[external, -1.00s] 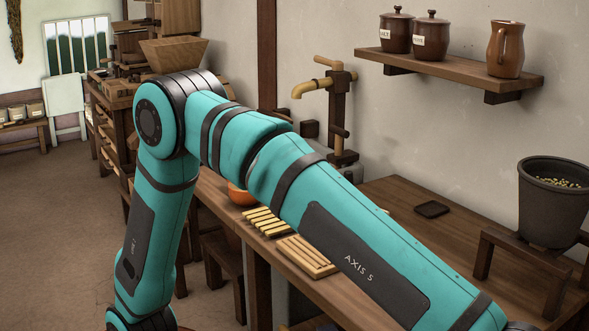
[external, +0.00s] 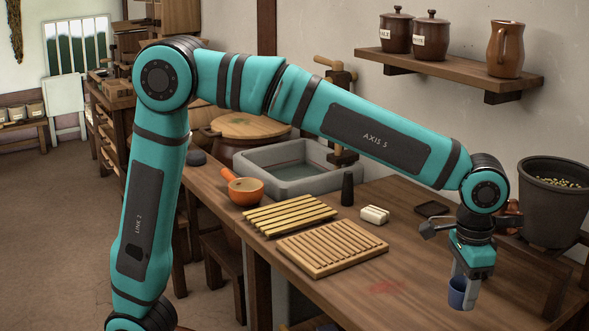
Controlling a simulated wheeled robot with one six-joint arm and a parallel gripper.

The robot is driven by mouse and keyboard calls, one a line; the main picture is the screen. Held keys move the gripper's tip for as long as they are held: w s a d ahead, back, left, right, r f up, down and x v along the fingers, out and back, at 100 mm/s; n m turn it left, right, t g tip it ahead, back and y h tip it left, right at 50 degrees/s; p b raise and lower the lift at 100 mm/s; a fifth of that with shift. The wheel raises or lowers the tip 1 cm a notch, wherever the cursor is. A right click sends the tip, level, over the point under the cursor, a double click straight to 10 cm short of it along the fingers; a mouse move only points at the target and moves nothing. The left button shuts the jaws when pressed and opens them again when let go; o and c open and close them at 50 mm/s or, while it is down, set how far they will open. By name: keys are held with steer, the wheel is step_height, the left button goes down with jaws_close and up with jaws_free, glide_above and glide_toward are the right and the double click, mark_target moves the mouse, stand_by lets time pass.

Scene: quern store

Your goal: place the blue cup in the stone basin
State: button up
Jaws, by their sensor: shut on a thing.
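The blue cup (external: 457,293) is at the lower right of the external view, in the jaws of my gripper (external: 465,290). The gripper points down and is shut on the cup. The cup looks upright and partly hidden by a finger; I cannot tell for sure whether it is clear of the wooden counter. The grey stone basin (external: 272,187) is set in the counter farther back, left of the gripper and well apart from it. Its inside looks like it holds shallow water. My arm crosses above it.
Between cup and basin lie two slatted wooden racks (external: 333,250), an orange pan (external: 245,191), a dark upright cylinder (external: 347,189) and a pale block (external: 375,214). A grey pot (external: 553,200) is on a stand at right.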

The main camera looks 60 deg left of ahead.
steer(key=w+a+r+n, duration=0.35)
steer(key=w+a, duration=0.35)
steer(key=a, duration=0.8)
steer(key=w+a+r+n, duration=0.3)
steer(key=w+a+n, duration=0.25)
steer(key=a, duration=0.95)
steer(key=w+a+r+n, duration=0.35)
steer(key=w+a, duration=0.45)
steer(key=a, duration=0.7)
steer(key=s+a+f+n, duration=0.1)
steer(key=a+f, duration=0.1)
steer(key=a, duration=0.5)
steer(key=s+a+f+n, duration=0.1)
steer(key=a+f, duration=0.2)
steer(key=a, duration=0.5)
steer(key=s+a+f+n, duration=0.1)
steer(key=a+f, duration=0.1)
steer(key=a, duration=0.5)
steer(key=shift+s+a+f+n, duration=0.2)
steer(key=shift+s+a+n, duration=0.05)
steer(key=shift+a+n, duration=0.15)
steer(key=w+a+f+m, duration=0.2)
steer(key=a+f, duration=0.5)
steer(key=a, duration=0.5)
steer(key=shift+n, duration=0.25)
steer(key=shift+a+f, duration=0.15)
steer(key=shift+f, duration=2.45)
steer(key=shift+a+f, duration=0.15)
steer(key=shift+f, duration=2.4)
steer(key=shift+f, duration=0.1)
